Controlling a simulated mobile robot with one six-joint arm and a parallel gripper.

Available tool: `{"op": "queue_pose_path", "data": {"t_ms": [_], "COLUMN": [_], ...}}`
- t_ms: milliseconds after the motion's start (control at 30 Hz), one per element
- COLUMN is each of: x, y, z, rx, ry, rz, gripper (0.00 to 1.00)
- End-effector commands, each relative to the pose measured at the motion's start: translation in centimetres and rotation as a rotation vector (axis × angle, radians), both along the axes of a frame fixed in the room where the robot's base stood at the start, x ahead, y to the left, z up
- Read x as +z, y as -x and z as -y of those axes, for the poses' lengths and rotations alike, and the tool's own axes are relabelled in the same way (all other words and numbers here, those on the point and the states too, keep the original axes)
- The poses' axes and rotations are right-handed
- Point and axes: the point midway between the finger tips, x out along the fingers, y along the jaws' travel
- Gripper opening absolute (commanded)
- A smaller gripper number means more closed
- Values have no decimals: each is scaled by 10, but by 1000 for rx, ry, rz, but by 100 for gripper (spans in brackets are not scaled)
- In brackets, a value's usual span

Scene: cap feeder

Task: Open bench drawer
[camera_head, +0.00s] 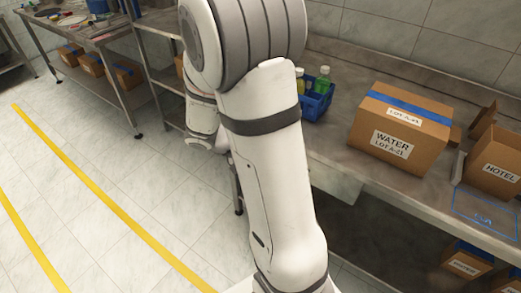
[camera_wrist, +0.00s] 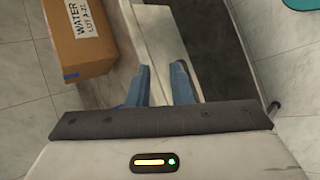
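The bench (camera_head: 420,190) is a grey metal worktop along the wall in the head view. A pale panel, seemingly the bench drawer's front (camera_head: 338,184), shows under its front edge, partly hidden by my arm. The pale front also runs down the middle of the wrist view (camera_wrist: 162,28). I see no clear gap at the drawer, and its handle cannot be made out. My gripper (camera_wrist: 160,68) has its two blue-grey fingers apart, pointing at the pale front, with nothing visibly held between them. In the head view my arm hides the gripper.
A cardboard WATER box (camera_head: 398,130) stands on the bench, also at upper left in the wrist view (camera_wrist: 78,38). A blue crate with bottles (camera_head: 316,103) and a HOTEL box (camera_head: 497,163) stand there too. Boxes sit below. Open tiled floor (camera_head: 110,180) lies left.

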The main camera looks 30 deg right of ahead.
Motion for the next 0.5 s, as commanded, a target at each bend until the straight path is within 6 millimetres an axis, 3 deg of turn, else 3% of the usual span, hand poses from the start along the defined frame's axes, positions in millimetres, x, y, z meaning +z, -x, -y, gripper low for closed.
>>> {"op": "queue_pose_path", "data": {"t_ms": [33, 300, 500], "x": [-28, -122, -170], "y": [-8, -56, -78], "z": [8, 41, 48], "rx": [16, 172, 283], "ry": [63, 374, 476], "rz": [-28, -35, 6], "gripper": [19, 19, 19]}}
